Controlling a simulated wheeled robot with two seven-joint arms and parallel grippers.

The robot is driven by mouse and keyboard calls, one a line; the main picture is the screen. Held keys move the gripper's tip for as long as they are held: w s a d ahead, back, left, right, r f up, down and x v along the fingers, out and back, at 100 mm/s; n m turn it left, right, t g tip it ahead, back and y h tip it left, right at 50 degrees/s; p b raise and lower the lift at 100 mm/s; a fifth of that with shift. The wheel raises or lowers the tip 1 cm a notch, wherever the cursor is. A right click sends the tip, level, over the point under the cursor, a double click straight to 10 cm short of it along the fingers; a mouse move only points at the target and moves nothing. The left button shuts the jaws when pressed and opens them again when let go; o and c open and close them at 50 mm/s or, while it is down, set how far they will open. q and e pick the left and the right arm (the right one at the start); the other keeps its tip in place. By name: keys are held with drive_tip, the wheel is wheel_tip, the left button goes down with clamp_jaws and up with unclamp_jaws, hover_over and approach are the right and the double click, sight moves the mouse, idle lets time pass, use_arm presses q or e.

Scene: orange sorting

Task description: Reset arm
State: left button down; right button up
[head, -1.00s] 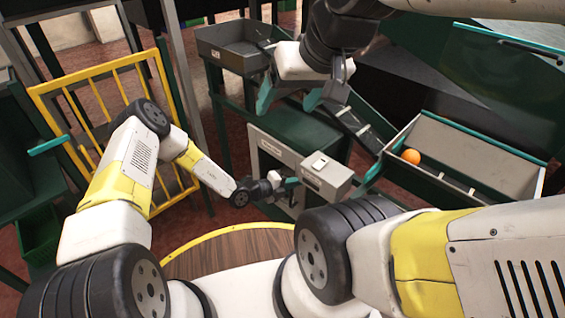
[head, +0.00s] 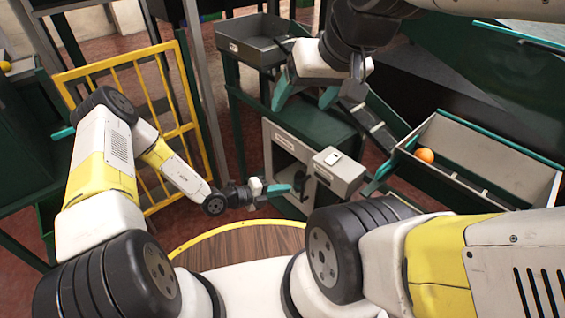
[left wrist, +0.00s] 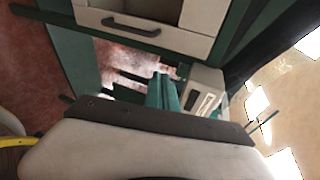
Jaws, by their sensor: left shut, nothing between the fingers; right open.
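My left gripper (head: 282,189) is low in the head view, in front of a cabinet. Its teal fingers are shut and empty; they also show in the left wrist view (left wrist: 162,91), beside a light box. My right gripper (head: 304,97) hangs at the top centre of the head view, its teal fingers apart and empty. An orange (head: 425,155) lies in the left end of a long grey trough (head: 485,150) at the right. My right gripper is well to the left of the orange.
The cabinet (head: 283,138) has an open front and a grey box (head: 338,172) at its right, close to my left gripper. A yellow railing (head: 127,82) stands at left. A grey tray (head: 250,45) is at the back. A drawer handle (left wrist: 130,24) shows in the left wrist view.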

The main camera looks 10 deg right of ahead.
use_arm(q)
drive_tip(key=s+a+r+m+g+y, duration=0.15)
drive_tip(key=a+r+m, duration=0.25)
drive_tip(key=r+m, duration=0.75)
drive_tip(key=s+a+r+m+g+y, duration=0.1)
drive_tip(key=s+a+r+m+g, duration=0.2)
drive_tip(key=r+m, duration=0.85)
drive_tip(key=s+a+r+m+t+y, duration=0.3)
drive_tip(key=s+a+r+m, duration=0.3)
drive_tip(key=a+r+m, duration=0.2)
drive_tip(key=s+a+r+m+t+y, duration=0.3)
drive_tip(key=s+a+r+m+y, duration=0.3)
drive_tip(key=a+r, duration=0.6)
drive_tip(key=a+m, duration=0.1)
drive_tip(key=m, duration=0.1)
drive_tip(key=shift+r+m+t, duration=0.35)
drive_tip(key=shift+m, duration=0.05)
